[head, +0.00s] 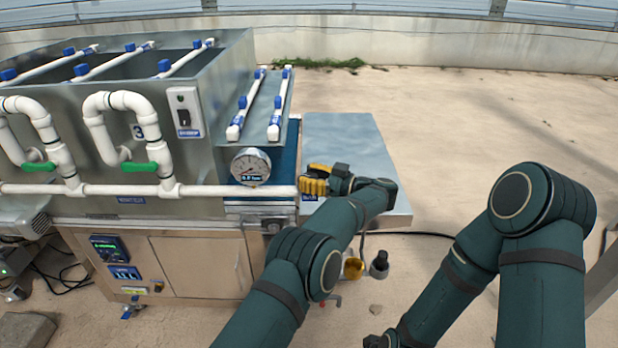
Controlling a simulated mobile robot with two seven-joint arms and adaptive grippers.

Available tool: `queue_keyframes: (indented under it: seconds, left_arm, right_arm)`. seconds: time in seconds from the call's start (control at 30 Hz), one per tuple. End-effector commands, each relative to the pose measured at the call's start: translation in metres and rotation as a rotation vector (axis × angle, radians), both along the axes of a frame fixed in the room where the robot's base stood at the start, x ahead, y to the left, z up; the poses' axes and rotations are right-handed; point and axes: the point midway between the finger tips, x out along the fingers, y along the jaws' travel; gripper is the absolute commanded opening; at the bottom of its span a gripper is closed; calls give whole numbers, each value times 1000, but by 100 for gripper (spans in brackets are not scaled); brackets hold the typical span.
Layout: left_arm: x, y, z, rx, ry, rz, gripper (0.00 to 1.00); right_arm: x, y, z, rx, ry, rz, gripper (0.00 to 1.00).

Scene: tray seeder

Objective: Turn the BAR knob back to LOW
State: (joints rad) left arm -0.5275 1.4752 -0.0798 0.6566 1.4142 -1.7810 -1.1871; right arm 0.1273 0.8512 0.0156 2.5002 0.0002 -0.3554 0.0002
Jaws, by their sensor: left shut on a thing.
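My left gripper (318,181) is at the right end of the seeder's white pipe, just right of the pressure gauge (250,167). It is shut on a ridged yellow-and-black thing (313,187). I cannot make out whether this is the BAR knob, and no BAR or LOW lettering can be read there. The gripper and its wrist hide part of that spot. My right gripper (376,342) is low at the bottom edge, away from the seeder and cut off by the frame, so its jaws do not show.
The metal seeder (215,85) carries white pipes, green valve handles (140,166) and a switch box (185,112). A grey metal table (350,140) stands right behind my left gripper. Open floor lies right.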

Motion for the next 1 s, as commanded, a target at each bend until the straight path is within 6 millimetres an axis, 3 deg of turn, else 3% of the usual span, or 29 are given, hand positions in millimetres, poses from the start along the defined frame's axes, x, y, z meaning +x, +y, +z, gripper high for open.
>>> queue_keyframes:
  seconds: [0.4, 0.43, 0.5, 0.83, 1.0]
  left_arm:
    - [0, 0, 0, 1, 1, 5, 6]
    - [0, 0, 0, 1, 1, 5, 55]
    - [0, 0, 0, 1, 1, 5, 75]
    - [-1, -2, 0, 1, 0, 3, 75]
    - [-8, -20, 0, -1, -1, 0, 75]
  right_arm:
    - [0, 0, 0, 0, 0, 0, 57]
    - [0, 0, 0, 0, 0, 0, 57]
    - [0, 0, 0, 0, 0, 0, 57]
    - [0, 0, 0, 0, 0, 0, 57]
    - [0, 0, 0, 0, 0, 0, 57]
